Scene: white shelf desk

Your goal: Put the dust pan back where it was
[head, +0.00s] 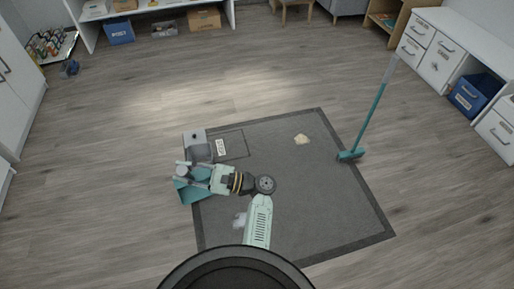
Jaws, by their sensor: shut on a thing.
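The teal dust pan (191,194) is at the left edge of the dark grey mat (290,215), partly over the wood floor. My gripper (186,175) is shut on it, and my arm reaches to it from the front of the mat. The gripper and wrist hide part of the dust pan. I cannot tell whether the pan touches the floor or is held just above it. Behind the gripper, a dark-outlined rectangle (236,145) with a small white label (220,147) is marked on the mat.
A grey box-like thing (194,136) is at the mat's back left. A teal broom (368,121) stands upright at the mat's right edge. A cream scrap (302,139) and a pale scrap (239,220) lie on the mat. White cabinets (440,50) line the right. The middle floor is clear.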

